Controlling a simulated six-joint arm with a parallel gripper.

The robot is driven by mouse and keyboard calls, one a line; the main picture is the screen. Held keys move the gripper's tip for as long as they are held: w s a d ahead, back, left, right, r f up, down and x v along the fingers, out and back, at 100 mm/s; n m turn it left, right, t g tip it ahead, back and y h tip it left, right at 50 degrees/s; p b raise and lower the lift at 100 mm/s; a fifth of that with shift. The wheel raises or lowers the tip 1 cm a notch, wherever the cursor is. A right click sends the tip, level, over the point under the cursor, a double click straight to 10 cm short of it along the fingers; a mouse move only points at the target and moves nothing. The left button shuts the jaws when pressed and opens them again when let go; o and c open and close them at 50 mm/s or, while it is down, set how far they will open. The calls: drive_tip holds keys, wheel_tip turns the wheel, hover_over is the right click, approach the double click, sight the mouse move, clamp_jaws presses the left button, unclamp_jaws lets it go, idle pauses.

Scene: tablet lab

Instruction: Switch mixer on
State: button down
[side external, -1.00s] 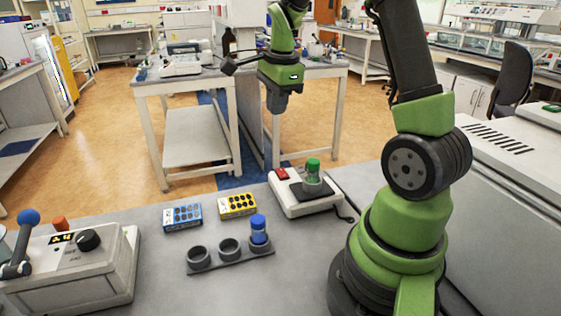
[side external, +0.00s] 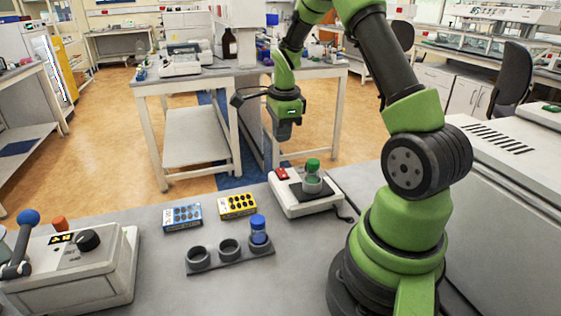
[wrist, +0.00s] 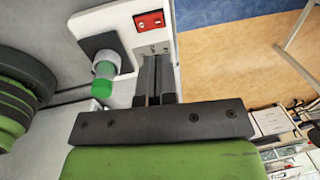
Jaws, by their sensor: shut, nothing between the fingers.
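The mixer (side external: 296,207) is a white box with a dark plate, standing at the far edge of the bench. Its red switch (side external: 281,174) is at the back left corner; it also shows in the wrist view (wrist: 149,21). A green-capped vial (side external: 312,172) stands upright in a grey holder on the plate, and its cap shows in the wrist view (wrist: 103,87). My gripper (side external: 283,138) is above and behind the mixer, near the switch side, pointing down and apart from it. Its fingers (wrist: 155,62) are together and empty in the wrist view.
A blue pill pack (side external: 182,217) and a yellow one (side external: 238,205) lie left of the mixer. A grey rack (side external: 230,257) holds a blue-capped vial (side external: 258,229). A device with a black knob (side external: 75,270) stands at the left. Bench between is clear.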

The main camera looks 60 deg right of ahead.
sight(280, 169)
drive_tip(key=f, duration=0.8)
drive_tip(key=shift+w+d+f, duration=0.35)
drive_tip(key=shift+w+d, duration=0.05)
